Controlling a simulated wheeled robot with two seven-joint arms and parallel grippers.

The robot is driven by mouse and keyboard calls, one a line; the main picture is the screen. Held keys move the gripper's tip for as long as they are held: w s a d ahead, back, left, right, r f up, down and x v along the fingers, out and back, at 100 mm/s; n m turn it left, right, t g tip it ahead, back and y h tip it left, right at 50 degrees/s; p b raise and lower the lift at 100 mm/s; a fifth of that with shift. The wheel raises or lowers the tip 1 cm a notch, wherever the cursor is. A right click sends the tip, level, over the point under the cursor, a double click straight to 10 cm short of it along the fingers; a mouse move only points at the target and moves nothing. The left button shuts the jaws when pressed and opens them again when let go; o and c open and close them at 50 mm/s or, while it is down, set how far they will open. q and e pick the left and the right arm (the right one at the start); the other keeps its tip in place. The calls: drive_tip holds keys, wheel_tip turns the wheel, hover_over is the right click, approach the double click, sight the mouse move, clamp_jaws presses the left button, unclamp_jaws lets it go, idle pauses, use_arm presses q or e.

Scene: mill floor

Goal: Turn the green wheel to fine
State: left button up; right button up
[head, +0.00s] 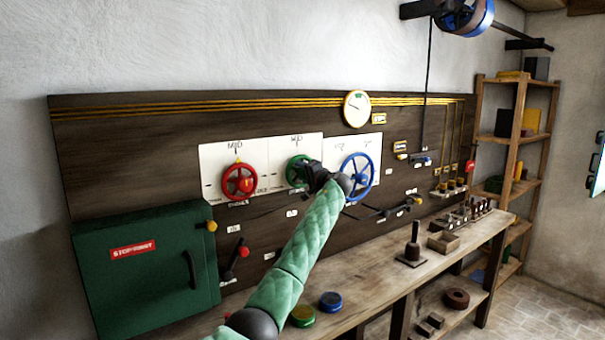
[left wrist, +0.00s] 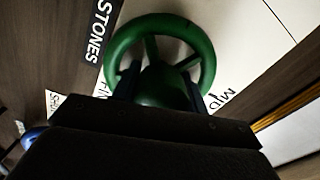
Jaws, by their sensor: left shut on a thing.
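The green wheel (head: 294,170) is mounted on a white panel of the dark board, between a red and a blue wheel. My left gripper (head: 309,174) is at it and covers its right part in the head view. In the left wrist view the green wheel (left wrist: 207,52) fills the top middle. The left gripper (left wrist: 160,88) has one finger on each side of the wheel's lower middle and is shut on it. "MID" shows at the lower right of the wheel, and part of a word starting "FIN" at its lower left. No pointer on the wheel can be made out.
The red wheel (head: 238,181) is left of the green one, the blue wheel (head: 358,177) close on its right. A green cabinet (head: 146,270) stands at the lower left. Small levers stick out below the wheels. The bench (head: 380,283) bears a green and a blue tin and several parts.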

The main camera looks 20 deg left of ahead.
use_arm(q)
drive_tip(key=shift+r+m, duration=0.1)
drive_tip(key=shift+m, duration=0.7)
use_arm(e)
drive_tip(key=shift+s+d+f, duration=0.1)
drive_tip(key=shift+s+f, duration=0.1)
drive_tip(key=shift+f, duration=0.75)
drive_tip(key=shift+r, duration=0.1)
use_arm(q)
drive_tip(key=o, duration=1)
drive_tip(key=shift+d, duration=0.1)
drive_tip(key=shift+w, duration=0.1)
use_arm(e)
drive_tip(key=shift+w, duration=0.1)
